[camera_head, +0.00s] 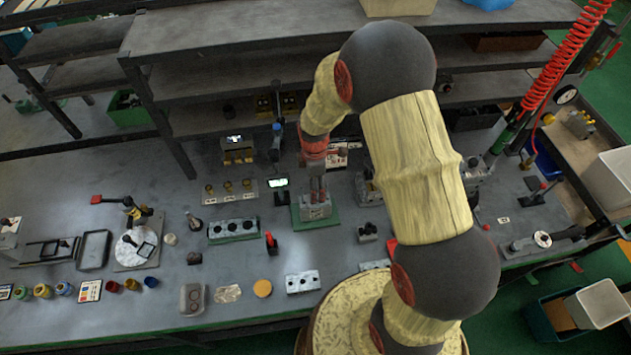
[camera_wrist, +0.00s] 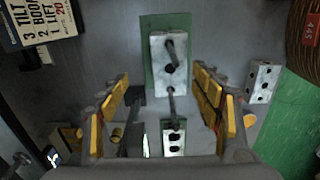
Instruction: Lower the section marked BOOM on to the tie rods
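The stack base, a pale block (camera_wrist: 165,65) on a green plate (camera_wrist: 150,30), carries two tie rods (camera_wrist: 171,104) that stand up from it. In the head view the block (camera_head: 315,211) sits on its green plate (camera_head: 299,221) at mid-bench. My gripper (camera_wrist: 163,105) is open, its yellow-padded fingers wide apart on either side of the near rod, touching nothing that I can see. In the head view my gripper (camera_head: 316,185) is just above the block. Another pale holed piece (camera_wrist: 173,138) shows low between the fingers, partly hidden. I cannot read a BOOM mark on any section.
An order card (camera_wrist: 43,20) reads TILT, BOOM, LIFT. A holed block (camera_head: 303,281) lies in front, and a longer block (camera_head: 233,229) is to the left. A red-handled item (camera_head: 271,242) stands between.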

